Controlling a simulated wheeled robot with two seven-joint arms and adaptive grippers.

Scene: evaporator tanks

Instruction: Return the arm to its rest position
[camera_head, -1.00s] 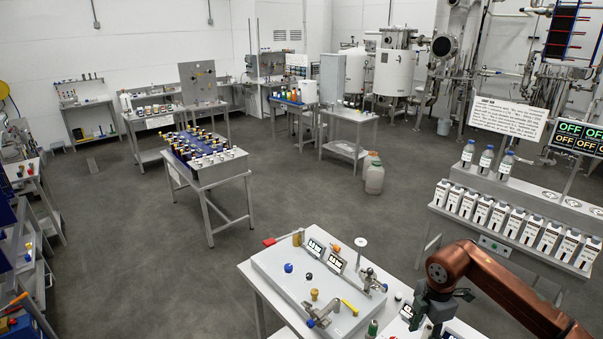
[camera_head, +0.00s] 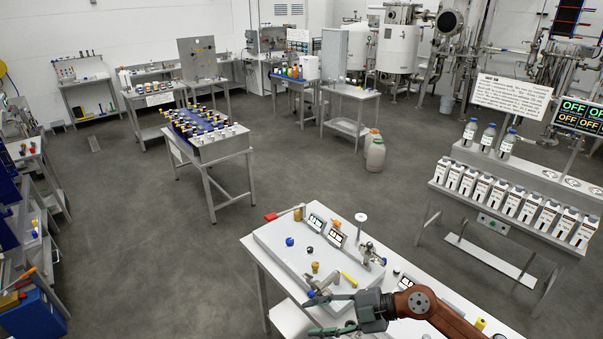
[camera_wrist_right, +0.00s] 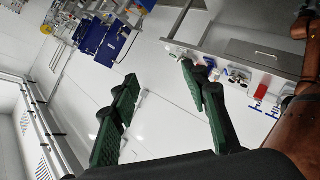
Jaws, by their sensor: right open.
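My right arm, reddish brown, comes in at the bottom right of the head view. Its dark green gripper (camera_head: 312,316) points left, with its two fingers spread and nothing between them. It appears over the front edge of the white bench panel (camera_head: 278,262); I cannot tell how far above it is. In the right wrist view the same gripper (camera_wrist_right: 158,74) shows two green fingers wide apart and empty. My left gripper is not in view.
The panel carries a yellow handle (camera_head: 349,279), a blue knob (camera_head: 290,242) and metal valves. A rack of white cartons (camera_head: 513,204) stands to the right. A table with several small bottles (camera_head: 225,150) stands behind left. The grey floor (camera_head: 120,260) between is open.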

